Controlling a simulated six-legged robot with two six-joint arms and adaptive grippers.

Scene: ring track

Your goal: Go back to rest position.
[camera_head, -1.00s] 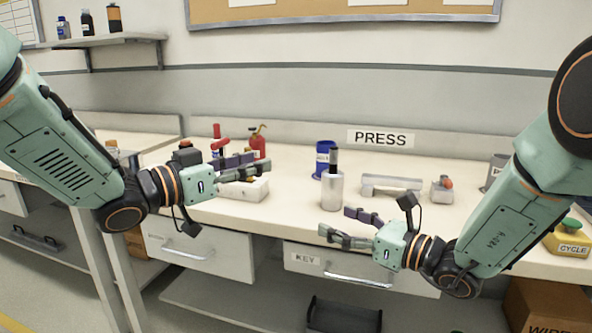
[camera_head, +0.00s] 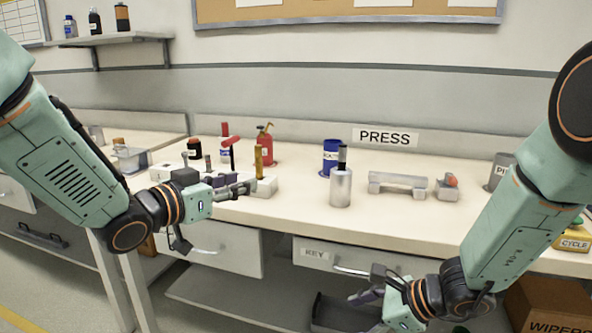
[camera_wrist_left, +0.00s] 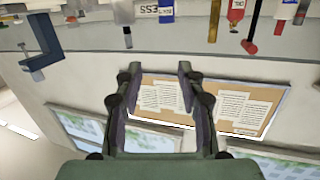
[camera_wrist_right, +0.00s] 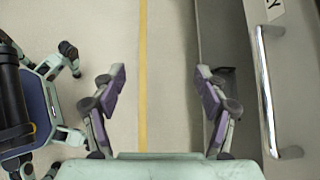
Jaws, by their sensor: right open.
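My right gripper (camera_head: 368,286) is lower, in front of the drawer marked KEY (camera_head: 345,262). In the right wrist view its fingers (camera_wrist_right: 159,76) are spread and empty, above the floor. Its fingertips are partly hidden by its own body in the head view.
The bench top (camera_head: 300,205) carries a silver cylinder (camera_head: 341,188), a blue can (camera_head: 331,155), a grey bar-shaped part (camera_head: 398,183) and a red bottle (camera_head: 264,146). A drawer handle (camera_wrist_right: 266,90) is close right of my right gripper. A dark bin (camera_head: 335,315) lies below.

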